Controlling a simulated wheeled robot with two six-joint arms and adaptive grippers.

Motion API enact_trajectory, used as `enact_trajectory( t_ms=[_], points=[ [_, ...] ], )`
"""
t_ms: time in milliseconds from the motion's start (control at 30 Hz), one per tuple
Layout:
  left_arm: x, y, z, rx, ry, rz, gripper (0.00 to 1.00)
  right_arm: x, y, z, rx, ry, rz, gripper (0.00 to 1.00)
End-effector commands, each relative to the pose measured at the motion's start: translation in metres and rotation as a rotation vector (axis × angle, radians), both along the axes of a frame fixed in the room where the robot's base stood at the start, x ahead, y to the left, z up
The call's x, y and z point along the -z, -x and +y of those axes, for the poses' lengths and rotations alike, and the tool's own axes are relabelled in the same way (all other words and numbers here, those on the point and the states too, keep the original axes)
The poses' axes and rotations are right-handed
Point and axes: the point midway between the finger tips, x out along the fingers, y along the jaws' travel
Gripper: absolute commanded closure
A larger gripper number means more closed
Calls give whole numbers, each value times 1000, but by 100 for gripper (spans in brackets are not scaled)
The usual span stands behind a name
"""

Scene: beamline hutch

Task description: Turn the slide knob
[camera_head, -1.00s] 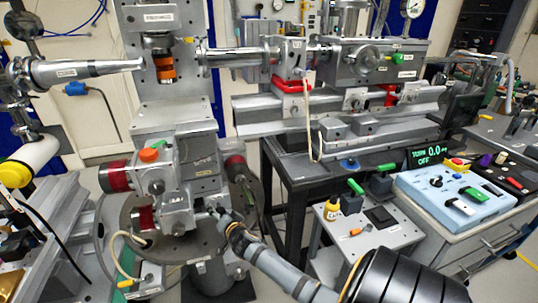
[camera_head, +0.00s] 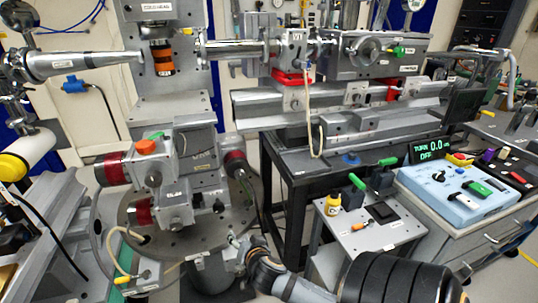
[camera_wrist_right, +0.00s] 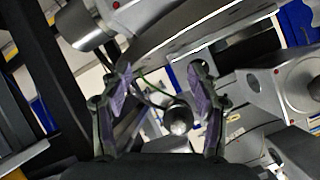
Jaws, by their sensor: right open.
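The grey stage block (camera_head: 186,180) stands left of centre, with an orange cap (camera_head: 145,147) and dark red round knobs (camera_head: 112,169) on its left. A small dark round knob (camera_head: 219,206) shows low on its right side. No readable label tells me which is the slide knob. My right gripper (camera_head: 236,241) is below and right of this dark knob, apart from it. In the right wrist view my right gripper (camera_wrist_right: 160,88) is open, its purple pads apart. A grey round-ended part (camera_wrist_right: 178,118) shows between the fingers; I cannot tell its distance. My left gripper is out of view.
A round base plate (camera_head: 180,240) with a hose lies under the stage. A blue control box (camera_head: 455,190) is further right. The dark rail bench (camera_head: 300,165) is behind.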

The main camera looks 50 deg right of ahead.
Motion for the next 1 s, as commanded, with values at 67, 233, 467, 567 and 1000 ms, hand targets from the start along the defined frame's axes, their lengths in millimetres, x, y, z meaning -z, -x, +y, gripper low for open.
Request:
enact_trajectory(
  t_ms=[67,233,467,567,1000],
  points=[
    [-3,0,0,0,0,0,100,8,12,4,-23,43,97,38],
    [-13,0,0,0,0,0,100,29,37,16,-127,136,324,38],
    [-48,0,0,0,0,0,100,66,67,31,-329,215,592,38],
    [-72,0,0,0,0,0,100,85,76,30,-392,229,658,38],
    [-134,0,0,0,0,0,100,153,125,29,-545,236,806,38]
  ],
)
